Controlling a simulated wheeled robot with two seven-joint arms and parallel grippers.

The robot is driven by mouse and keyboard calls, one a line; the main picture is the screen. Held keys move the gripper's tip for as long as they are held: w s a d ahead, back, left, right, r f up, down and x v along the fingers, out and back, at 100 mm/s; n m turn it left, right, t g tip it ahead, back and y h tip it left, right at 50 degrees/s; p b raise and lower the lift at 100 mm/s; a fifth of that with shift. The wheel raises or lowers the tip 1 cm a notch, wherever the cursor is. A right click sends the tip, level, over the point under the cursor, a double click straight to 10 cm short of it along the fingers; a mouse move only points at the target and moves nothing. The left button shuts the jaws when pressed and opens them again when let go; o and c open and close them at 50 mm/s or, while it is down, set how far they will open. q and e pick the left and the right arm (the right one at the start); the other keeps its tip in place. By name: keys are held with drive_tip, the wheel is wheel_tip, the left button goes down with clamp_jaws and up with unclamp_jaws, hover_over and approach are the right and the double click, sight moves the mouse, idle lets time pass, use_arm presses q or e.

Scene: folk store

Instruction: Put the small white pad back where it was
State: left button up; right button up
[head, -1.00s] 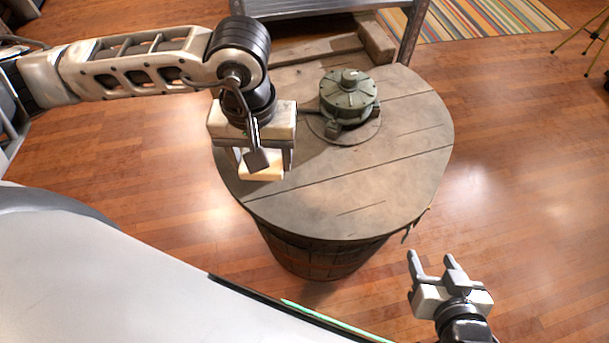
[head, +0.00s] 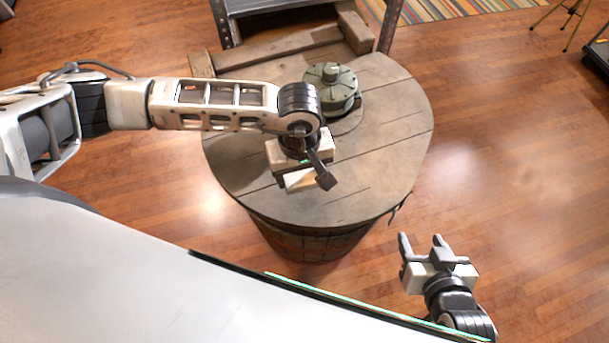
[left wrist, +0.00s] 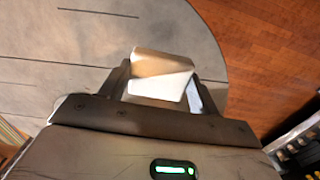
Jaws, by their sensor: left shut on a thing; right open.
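The small white pad (left wrist: 160,78) is between the fingers of my left gripper in the left wrist view. In the head view a pale edge of the pad (head: 300,181) shows under the gripper. My left gripper (head: 303,182) is shut on it, over the near part of the round wooden barrel top (head: 380,140). I cannot tell whether the pad touches the wood. My right gripper (head: 421,246) is open and empty, in front of the barrel at the lower right.
A green round metal device (head: 331,86) stands on the barrel top toward the back, close behind my left wrist. The right part of the top is clear. A metal shelf frame (head: 392,22) and wooden beams (head: 280,47) stand behind the barrel.

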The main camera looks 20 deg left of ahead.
sight(304, 181)
use_arm(q)
drive_tip(key=shift+w+d+f, duration=0.3)
drive_tip(key=shift+w+f, duration=0.1)
drive_tip(key=shift+f, duration=1.8)
drive_tip(key=shift+f, duration=0.15)
drive_tip(key=o, duration=0.9)
